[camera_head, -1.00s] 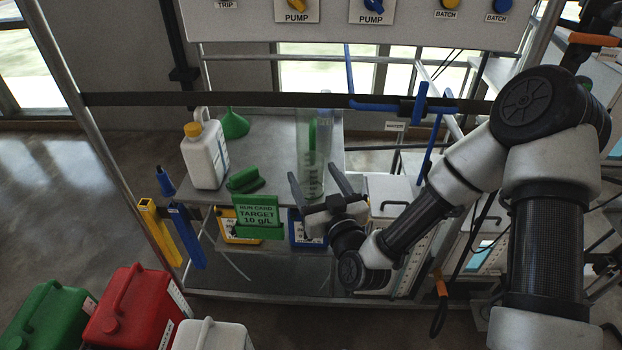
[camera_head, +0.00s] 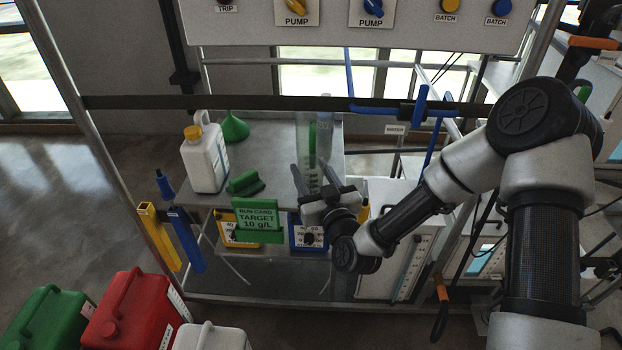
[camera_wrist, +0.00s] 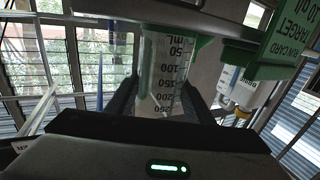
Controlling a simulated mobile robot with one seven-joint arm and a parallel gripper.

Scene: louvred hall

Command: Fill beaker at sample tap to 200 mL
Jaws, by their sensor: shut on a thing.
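A tall clear beaker (camera_head: 303,145) with dark graduations stands upright at the right end of the grey bench. In the wrist view the beaker (camera_wrist: 168,80) fills the space between the fingers, with marks from 50 to 250 showing. I cannot tell whether it holds liquid. My gripper (camera_head: 311,170) is shut on the beaker, one finger on each side. A blue valve (camera_head: 420,103) on a blue pipe is above and to the right of the beaker, near a small label that seems to read WATER (camera_head: 395,129). I cannot tell whether it is the sample tap.
A white bottle with yellow cap (camera_head: 205,157), a green funnel (camera_head: 234,127) and a green run card (camera_head: 257,218) are left of the beaker. A dark rail (camera_head: 250,100) crosses behind. Green, red (camera_head: 128,310) and white canisters stand at lower left. The bench (camera_head: 265,150) has bare space in the middle.

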